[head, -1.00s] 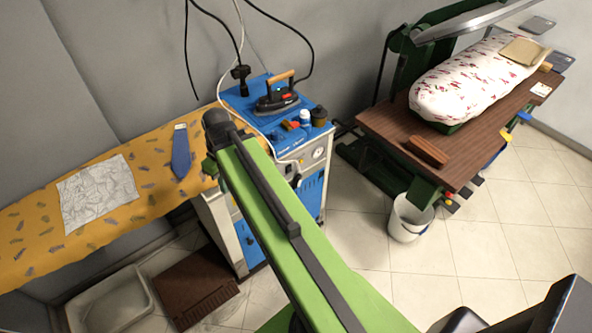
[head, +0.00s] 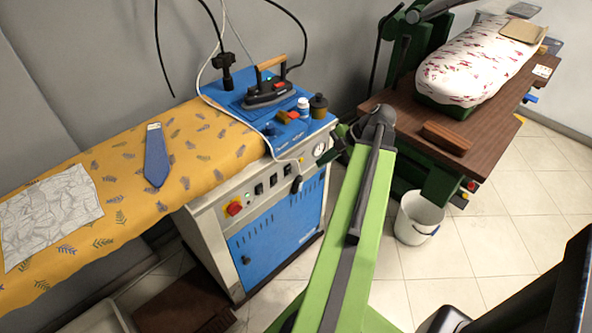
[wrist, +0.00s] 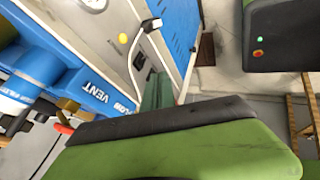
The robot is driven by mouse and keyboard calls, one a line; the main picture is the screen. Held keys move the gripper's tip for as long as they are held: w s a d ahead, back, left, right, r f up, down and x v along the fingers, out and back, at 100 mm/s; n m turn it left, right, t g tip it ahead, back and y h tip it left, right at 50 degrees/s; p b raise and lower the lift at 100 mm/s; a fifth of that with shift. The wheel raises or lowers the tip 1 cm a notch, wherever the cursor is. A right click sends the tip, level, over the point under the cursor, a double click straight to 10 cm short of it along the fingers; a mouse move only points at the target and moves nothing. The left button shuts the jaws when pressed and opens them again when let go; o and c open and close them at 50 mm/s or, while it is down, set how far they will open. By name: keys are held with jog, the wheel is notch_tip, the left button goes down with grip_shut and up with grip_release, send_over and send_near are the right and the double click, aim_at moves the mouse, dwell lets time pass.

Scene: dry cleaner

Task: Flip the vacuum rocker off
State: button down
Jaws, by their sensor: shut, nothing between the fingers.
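The ironing station's pale control panel (head: 250,194) faces me in the head view, left of my arm. In the wrist view part of the pale panel (wrist: 122,62) shows at the upper middle. My gripper (wrist: 155,92) appears there as dark green shut fingers, with nothing in them, in front of the panel. In the head view my arm mostly hides the gripper, which is right of the panel.
An iron (head: 268,91) and small bottles stand on the blue top. A white cable hangs over the panel. A yellow ironing board (head: 205,165) with a blue tie (head: 156,158) lies left. A press table (head: 480,140) and white bucket (head: 416,218) stand right. Floor tiles are clear ahead.

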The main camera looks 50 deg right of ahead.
jog(key=shift+f, duration=0.1)
jog(key=b, duration=0.7)
send_near(289, 171)
jog(key=shift+s+x, duration=0.35)
jog(key=shift+x, duration=2.65)
jog(key=shift+a+f, duration=0.2)
